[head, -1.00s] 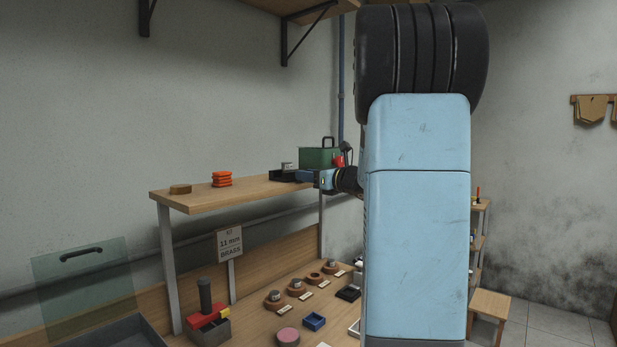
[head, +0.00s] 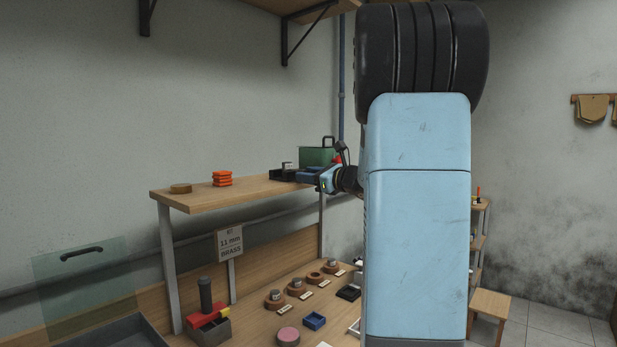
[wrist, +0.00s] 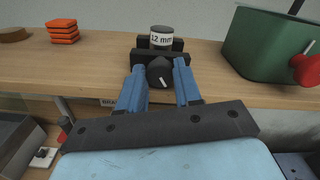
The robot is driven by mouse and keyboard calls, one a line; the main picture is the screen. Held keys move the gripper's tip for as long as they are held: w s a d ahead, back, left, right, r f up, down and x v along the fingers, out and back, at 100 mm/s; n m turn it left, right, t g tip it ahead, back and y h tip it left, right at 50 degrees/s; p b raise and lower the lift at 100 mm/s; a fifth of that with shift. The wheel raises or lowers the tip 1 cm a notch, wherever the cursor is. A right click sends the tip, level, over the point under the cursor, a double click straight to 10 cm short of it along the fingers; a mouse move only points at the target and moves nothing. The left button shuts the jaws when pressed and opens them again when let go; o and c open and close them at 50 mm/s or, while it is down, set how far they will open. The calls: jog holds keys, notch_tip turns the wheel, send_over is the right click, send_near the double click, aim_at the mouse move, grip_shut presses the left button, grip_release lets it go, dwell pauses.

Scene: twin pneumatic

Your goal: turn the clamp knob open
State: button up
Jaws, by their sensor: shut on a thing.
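The clamp is a black block (wrist: 142,56) on the wooden shelf, with a dark round knob (wrist: 158,73) on its near side. A short white line on the knob's face is tilted. A dark cylinder with a white "12 mm" label (wrist: 161,40) stands upright in the clamp. My gripper (wrist: 160,78) has its two blue fingers on either side of the knob and is shut on it. In the head view my gripper (head: 312,177) is at the right end of the shelf, in front of the clamp, partly hiding it.
A green box (wrist: 262,45) with a red knob (wrist: 306,69) stands right of the clamp. Orange stacked pieces (wrist: 62,31) and a brown disc (wrist: 13,34) lie to the left. The shelf (head: 222,192) has free room between these and the clamp. A workbench with several small parts is below.

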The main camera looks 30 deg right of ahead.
jog(key=o, duration=1)
jog(key=shift+o, duration=0.2)
jog(key=v, duration=1.3)
jog(key=shift+s, duration=0.4)
jog(key=shift+d, duration=0.1)
